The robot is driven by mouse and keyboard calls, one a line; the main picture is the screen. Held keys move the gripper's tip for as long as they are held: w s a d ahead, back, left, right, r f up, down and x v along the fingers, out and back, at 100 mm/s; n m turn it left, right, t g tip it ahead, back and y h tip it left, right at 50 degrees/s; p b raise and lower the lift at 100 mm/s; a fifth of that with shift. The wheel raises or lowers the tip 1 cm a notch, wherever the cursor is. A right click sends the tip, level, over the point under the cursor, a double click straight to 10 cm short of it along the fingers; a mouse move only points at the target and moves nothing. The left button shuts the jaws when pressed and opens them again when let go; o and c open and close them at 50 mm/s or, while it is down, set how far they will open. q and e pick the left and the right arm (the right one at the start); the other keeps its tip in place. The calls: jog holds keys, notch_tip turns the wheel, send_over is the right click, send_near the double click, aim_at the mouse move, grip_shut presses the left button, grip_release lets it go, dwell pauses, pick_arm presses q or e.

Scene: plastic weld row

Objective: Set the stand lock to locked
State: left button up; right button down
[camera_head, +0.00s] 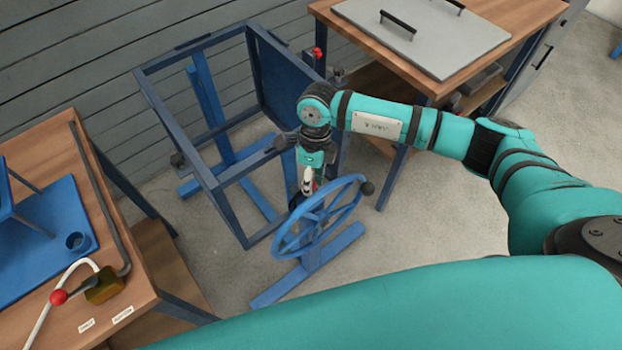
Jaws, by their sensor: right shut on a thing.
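A blue steel stand (207,180) with an open square frame stands on the floor. My right gripper (308,188) points down just behind the upper rim of the handwheel. I cannot tell the lock's position. My left gripper is out of view.
A wooden bench (165,290) at left holds a blue tray (50,262) and a bent grey rod (98,195). A wooden table (535,12) with a grey handled plate (440,45) stands at back right. Concrete floor is free right of the handwheel.

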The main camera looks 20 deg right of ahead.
notch_tip(320, 180, down, 2)
jog(key=shift+f+b, duration=0.2)
jog(key=shift+b, duration=1)
jog(key=shift+r, duration=0.1)
jog(key=c, duration=1)
grip_release()
jog(key=shift+r, duration=0.2)
jog(key=r, duration=0.3)
jog(key=w+d+r, duration=0.1)
jog(key=r, duration=0.7)
jog(key=shift+w+d+r, duration=0.2)
jog(key=shift+w, duration=0.2)
